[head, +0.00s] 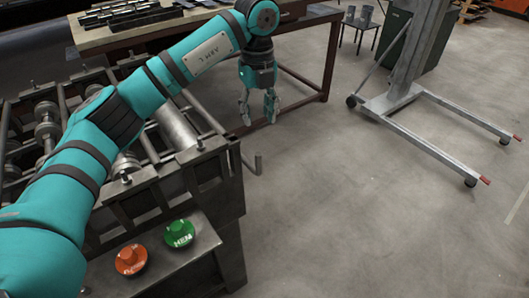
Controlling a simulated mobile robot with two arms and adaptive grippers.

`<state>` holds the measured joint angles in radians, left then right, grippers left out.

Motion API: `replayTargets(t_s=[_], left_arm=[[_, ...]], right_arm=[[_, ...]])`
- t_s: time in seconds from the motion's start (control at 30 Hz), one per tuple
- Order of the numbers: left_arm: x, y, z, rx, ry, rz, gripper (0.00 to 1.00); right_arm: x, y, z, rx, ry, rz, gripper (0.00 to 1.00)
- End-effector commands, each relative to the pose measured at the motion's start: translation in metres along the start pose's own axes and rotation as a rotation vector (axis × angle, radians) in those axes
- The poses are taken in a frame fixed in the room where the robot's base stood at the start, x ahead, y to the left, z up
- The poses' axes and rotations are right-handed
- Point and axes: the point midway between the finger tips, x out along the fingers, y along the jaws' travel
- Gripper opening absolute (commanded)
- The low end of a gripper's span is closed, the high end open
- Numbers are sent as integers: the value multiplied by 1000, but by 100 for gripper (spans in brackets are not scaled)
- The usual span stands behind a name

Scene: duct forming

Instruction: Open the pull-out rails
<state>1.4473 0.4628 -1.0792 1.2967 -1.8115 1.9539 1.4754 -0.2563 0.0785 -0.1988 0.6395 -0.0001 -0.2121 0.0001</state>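The forming machine (215,175) stands at the left with a dark frame and metal rollers. A thin bent bar (258,165) sticks out of its right side; I cannot tell for sure whether it is part of the pull-out rails. My teal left arm crosses over the machine and hides part of it. My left gripper (258,120) points down with its fingers apart and empty, above and beyond the bent bar, not touching it. My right gripper is out of view.
A red button (131,260) and a green button (179,233) sit on the machine's near panel. A workbench (150,27) with metal parts stands behind the gripper. A wheeled lift (405,98) stands at the right. The concrete floor (370,220) right of the machine is clear.

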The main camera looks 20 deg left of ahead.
Motion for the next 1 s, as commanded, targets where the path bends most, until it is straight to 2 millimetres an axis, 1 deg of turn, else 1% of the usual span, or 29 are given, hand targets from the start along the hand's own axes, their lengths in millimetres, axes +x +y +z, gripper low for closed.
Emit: replayTargets(t_s=[0.07,0.17,0.2,0.3,0.37,0.4,0.47,0.57,0.63,0.7,0.73,0.8,0.87,1.0], left_arm=[[6,1,0,-2,-2,8,40],[20,1,-1,0,1,8,40],[27,2,-1,1,2,7,40],[48,1,-1,1,4,7,40],[61,1,-1,2,3,6,40],[70,1,-2,2,4,7,40],[84,1,-2,2,4,7,40],[106,1,-2,2,5,6,40],[120,1,-2,3,4,5,40],[134,1,-2,3,5,5,40],[139,1,-2,3,3,4,40],[150,1,-2,2,4,4,40],[157,0,-2,2,3,3,40],[169,0,-2,3,2,2,40]], right_arm=[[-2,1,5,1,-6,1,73],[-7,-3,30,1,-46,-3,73],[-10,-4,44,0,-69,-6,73],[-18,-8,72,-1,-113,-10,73],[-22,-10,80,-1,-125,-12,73],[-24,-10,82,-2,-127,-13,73],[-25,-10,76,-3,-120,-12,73],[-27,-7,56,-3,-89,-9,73],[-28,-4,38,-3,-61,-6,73],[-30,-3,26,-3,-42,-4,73],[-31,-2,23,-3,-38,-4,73],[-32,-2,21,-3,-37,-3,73],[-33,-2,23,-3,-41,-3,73],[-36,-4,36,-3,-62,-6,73]])
